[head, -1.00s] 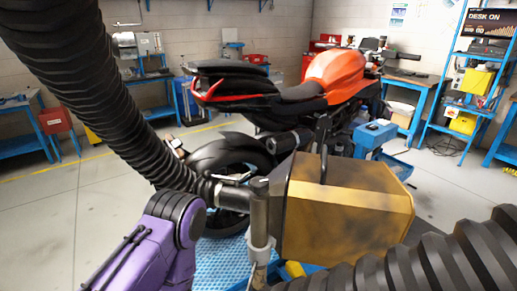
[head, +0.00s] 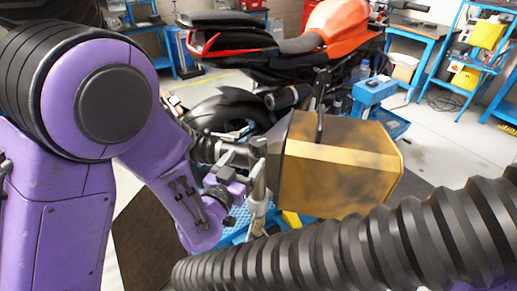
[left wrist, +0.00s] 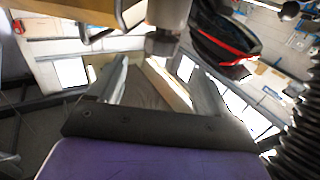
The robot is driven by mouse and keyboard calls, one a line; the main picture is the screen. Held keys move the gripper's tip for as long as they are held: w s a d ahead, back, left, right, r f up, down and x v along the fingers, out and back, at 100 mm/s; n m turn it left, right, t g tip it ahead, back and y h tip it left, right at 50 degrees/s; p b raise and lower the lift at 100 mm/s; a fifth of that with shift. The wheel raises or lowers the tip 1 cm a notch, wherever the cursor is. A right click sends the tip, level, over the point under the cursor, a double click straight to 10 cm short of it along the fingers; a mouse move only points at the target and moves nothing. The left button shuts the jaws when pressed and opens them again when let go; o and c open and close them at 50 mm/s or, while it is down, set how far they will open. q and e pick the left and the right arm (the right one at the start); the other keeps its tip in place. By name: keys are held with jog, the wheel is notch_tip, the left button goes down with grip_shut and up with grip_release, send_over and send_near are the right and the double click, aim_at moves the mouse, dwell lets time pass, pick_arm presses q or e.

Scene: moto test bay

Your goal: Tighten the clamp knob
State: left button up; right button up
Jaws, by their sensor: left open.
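A grey metal post with a collar (head: 258,195) stands at the left end of the yellow box (head: 340,170) in the head view. I cannot make out the clamp knob clearly; the clamp area beside the post is partly hidden by my left gripper (head: 241,166). This gripper is just left of the post, at the end of my purple arm. In the left wrist view, the two grey fingers are spread apart and empty. A grey cylinder with a collar (left wrist: 163,40) shows beyond and between them. I cannot tell whether they touch. My right gripper is not in view.
An orange and black motorcycle (head: 320,45) stands behind the box. A thick black ribbed hose (head: 340,245) crosses the lower right foreground. A blue shelf rack (head: 470,55) and workbench stand at the back right. Open floor shows at the left back (head: 215,85).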

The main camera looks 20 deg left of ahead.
aim_at(254, 148)
pick_arm(q)
jog(key=shift+w+f+b, duration=0.45)
jog(key=shift+w+b, duration=0.1)
jog(key=shift+b, duration=0.15)
jog(key=shift+w+d+r+p, duration=0.1)
jog(key=shift+w+r+p, duration=0.6)
jog(key=shift+p, duration=0.3)
jog(key=w, duration=0.2)
jog(key=w+p, duration=0.1)
jog(key=w, duration=0.1)
jog(key=w+p, duration=0.1)
jog(key=shift+w+d+f, duration=0.15)
jog(key=shift+w+d, duration=0.25)
jog(key=shift+w+f, duration=0.1)
jog(key=shift+w, duration=0.2)
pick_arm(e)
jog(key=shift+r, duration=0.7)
pick_arm(q)
jog(key=c, duration=1)
